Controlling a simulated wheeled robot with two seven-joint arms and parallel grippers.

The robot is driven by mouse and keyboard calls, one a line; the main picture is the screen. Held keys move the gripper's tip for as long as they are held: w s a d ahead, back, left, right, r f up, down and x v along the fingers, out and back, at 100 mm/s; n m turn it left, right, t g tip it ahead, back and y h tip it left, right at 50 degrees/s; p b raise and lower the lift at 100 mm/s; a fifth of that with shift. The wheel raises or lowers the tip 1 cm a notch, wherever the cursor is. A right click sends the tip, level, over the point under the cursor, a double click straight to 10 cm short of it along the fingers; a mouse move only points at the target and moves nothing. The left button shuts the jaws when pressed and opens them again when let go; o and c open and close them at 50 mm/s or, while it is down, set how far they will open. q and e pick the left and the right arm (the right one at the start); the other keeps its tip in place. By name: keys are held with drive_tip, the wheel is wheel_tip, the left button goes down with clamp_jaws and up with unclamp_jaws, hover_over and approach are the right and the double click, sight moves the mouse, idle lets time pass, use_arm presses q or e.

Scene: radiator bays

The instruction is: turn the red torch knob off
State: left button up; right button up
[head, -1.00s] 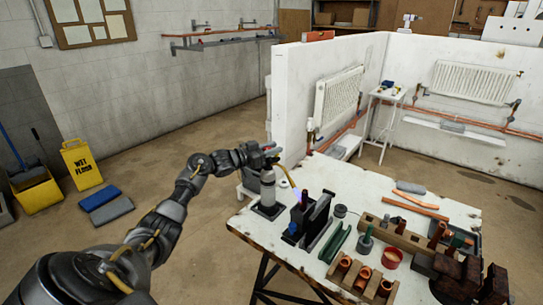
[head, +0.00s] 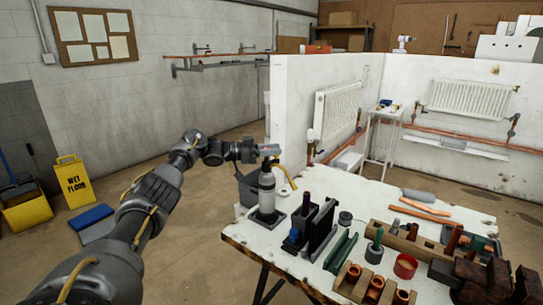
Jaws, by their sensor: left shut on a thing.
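The torch (head: 267,191) is a pale grey cylinder standing upright in a dark base at the left back of the workbench. Its yellow curved tube (head: 287,176) bends down to the right from the top. My left gripper (head: 268,150) is at the top of the torch, shut on the red torch knob. Its fingers hide most of the knob, and only a little red shows between them. No flame shows at the tube's tip. My right gripper is out of view.
The white workbench (head: 270,238) holds a dark upright rack (head: 317,228), a green channel (head: 341,250), copper fittings in a wooden block (head: 374,290) and a red tin (head: 405,266). A white partition (head: 292,105) stands behind.

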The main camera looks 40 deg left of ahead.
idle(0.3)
use_arm(q)
drive_tip(key=o, duration=1)
